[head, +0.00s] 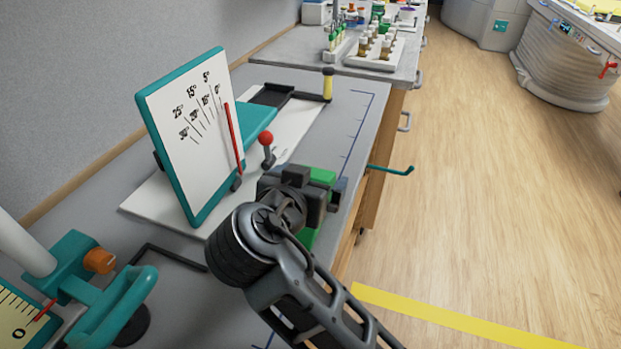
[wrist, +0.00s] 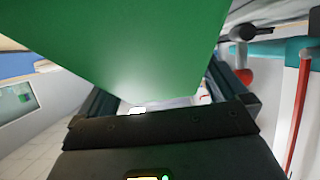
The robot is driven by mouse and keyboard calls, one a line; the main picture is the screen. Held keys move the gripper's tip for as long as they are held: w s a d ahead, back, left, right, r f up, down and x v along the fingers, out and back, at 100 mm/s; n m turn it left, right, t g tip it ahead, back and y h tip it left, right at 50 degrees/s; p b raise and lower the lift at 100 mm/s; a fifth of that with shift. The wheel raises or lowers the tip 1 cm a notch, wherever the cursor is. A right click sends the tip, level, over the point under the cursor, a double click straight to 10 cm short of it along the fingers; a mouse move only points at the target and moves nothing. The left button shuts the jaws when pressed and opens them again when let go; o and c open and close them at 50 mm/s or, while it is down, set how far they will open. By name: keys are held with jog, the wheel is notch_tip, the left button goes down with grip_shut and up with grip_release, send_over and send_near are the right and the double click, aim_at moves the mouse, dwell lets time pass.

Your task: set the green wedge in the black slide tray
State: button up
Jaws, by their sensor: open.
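The green wedge (head: 322,175) is at my gripper, near the bench's right edge, partly hidden behind the gripper in the head view. In the wrist view the wedge (wrist: 135,45) is a large flat green face, very close, lying between and beyond the two fingers. My gripper (head: 318,192) is open around or just at the wedge; I cannot tell whether either finger touches it. A black, flat, tray-like part (head: 271,95) lies at the far end of the white base, beyond the teal block; it looks like the slide tray and is partly hidden by the teal block.
An upright angle-scale board (head: 190,125) with a red pointer stands left of my gripper. A red-knobbed lever (head: 266,139) rises beside it. A yellow-black post (head: 327,85) stands near the black part. A teal hook (head: 395,170) juts from the bench edge. Vial racks (head: 374,48) stand farther back.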

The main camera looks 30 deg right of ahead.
jog(key=v, duration=1.2)
jog(key=shift+r+b, duration=0.15)
jog(key=shift+b, duration=0.2)
